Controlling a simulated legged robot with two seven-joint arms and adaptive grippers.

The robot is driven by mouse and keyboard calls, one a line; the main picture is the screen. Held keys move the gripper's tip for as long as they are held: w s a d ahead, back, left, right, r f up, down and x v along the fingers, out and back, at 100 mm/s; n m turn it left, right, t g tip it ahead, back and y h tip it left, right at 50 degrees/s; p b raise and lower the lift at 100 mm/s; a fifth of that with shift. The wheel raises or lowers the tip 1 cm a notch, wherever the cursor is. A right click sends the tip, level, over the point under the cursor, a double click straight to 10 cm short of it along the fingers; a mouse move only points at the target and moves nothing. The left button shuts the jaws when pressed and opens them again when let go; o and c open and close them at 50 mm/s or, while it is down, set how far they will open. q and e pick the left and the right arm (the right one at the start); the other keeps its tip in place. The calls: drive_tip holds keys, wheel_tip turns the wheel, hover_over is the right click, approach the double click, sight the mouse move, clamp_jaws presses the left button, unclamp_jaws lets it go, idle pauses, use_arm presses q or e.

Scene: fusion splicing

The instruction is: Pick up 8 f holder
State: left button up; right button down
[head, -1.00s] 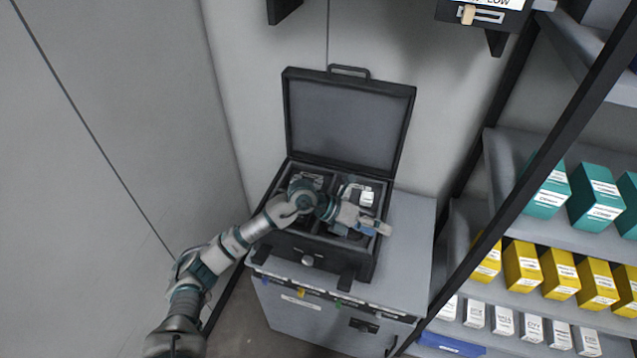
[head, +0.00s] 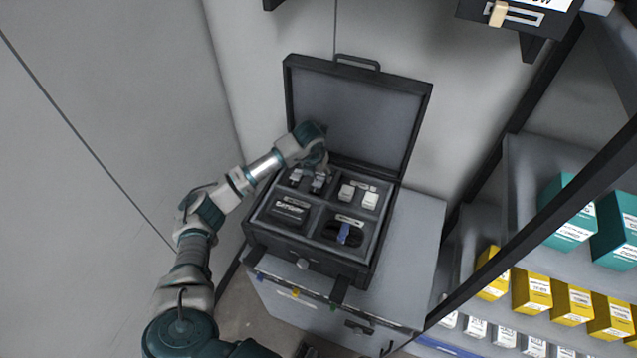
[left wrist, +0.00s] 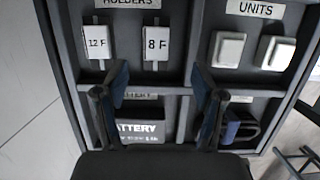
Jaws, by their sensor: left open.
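The 8 F holder (left wrist: 156,43) is a pale block with "8 F" on its face, standing in the case's HOLDERS compartment. It also shows in the head view (head: 318,183). The similar 12 F holder (left wrist: 97,42) is to its left. My left gripper (left wrist: 160,85) is open and empty. In the left wrist view its two fingers are spread wide, below the 8 F holder in the picture and apart from it. In the head view the left gripper (head: 318,162) is above the back of the holders, its fingers partly hidden. My right gripper does not show.
The open black case (head: 258,228) stands on a grey cabinet (head: 415,225), lid raised behind. Other compartments hold white units (left wrist: 228,50), a battery (left wrist: 140,132) and a blue-and-black item (head: 344,233). Dividers separate them. A shelf with yellow boxes (head: 531,292) is at right.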

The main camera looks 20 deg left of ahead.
sight(318, 182)
use_arm(q)
drive_tip(key=shift+x, duration=1.05)
drive_tip(key=x, duration=0.3)
drive_tip(key=a+p+x, duration=0.1)
drive_tip(key=shift+f, duration=0.4)
drive_tip(key=shift+d, duration=0.15)
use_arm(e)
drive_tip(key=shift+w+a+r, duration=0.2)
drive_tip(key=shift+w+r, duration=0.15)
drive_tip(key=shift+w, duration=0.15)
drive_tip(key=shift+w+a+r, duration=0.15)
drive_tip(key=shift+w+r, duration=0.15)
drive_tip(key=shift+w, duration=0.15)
use_arm(q)
drive_tip(key=c, duration=1.2)
drive_tip(key=shift+c, duration=0.5)
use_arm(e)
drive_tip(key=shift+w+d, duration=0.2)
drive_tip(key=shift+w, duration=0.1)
use_arm(q)
drive_tip(key=shift+r, duration=0.15)
